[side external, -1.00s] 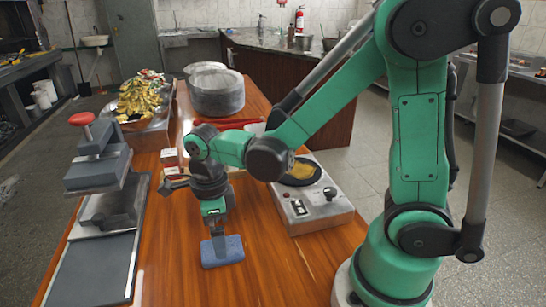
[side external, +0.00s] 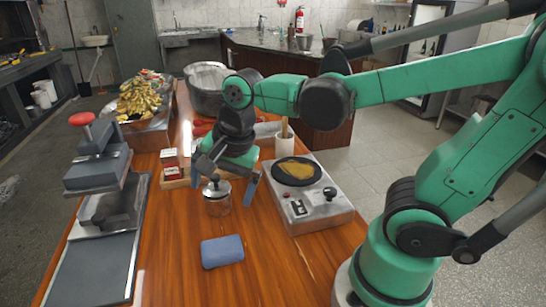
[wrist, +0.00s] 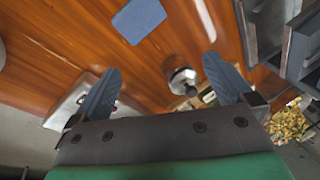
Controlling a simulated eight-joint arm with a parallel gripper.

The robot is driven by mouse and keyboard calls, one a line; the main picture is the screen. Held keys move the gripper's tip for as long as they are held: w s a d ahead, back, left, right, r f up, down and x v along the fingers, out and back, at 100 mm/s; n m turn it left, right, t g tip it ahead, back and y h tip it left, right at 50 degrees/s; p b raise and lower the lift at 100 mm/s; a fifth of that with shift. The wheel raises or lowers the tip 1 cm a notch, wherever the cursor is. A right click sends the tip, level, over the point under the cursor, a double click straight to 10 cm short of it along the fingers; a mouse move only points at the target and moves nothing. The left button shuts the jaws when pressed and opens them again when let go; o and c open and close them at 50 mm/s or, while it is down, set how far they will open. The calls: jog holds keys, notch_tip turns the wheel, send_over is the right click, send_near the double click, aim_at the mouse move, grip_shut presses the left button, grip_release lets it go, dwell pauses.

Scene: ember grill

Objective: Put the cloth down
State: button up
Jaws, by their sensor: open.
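The cloth (side external: 222,251) is a folded blue pad lying flat on the wooden table, near its front middle. It also shows in the wrist view (wrist: 138,20) at the top, apart from the fingers. My gripper (side external: 228,185) is raised above the table, behind the cloth in the side view, with its fingers spread near a lidded glass jar (side external: 217,197). In the wrist view my gripper (wrist: 158,85) has its two blue fingers wide apart with nothing held between them. The jar's metal lid (wrist: 183,76) shows between and beyond the fingers.
A hotplate (side external: 310,208) with a yellow flat item on its black plate stands to the right. A grey press (side external: 97,215) with a red knob is at the left. A large pot (side external: 207,92) and a food tray (side external: 147,133) stand behind. Bare wood surrounds the cloth.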

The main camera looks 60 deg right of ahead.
jog(key=n+t, duration=0.1)
jog(key=n, duration=0.3)
jog(key=d+n+t, duration=0.1)
jog(key=n, duration=0.4)
jog(key=s+n+t, duration=0.1)
jog(key=n, duration=0.4)
jog(key=shift+d+r+t, duration=0.2)
jog(key=shift+d+t, duration=0.2)
jog(key=n+g, duration=0.7)
jog(key=n, duration=0.2)
send_over(221, 247)
notch_tip(221, 247, down, 7)
jog(key=shift+f, duration=3.1)
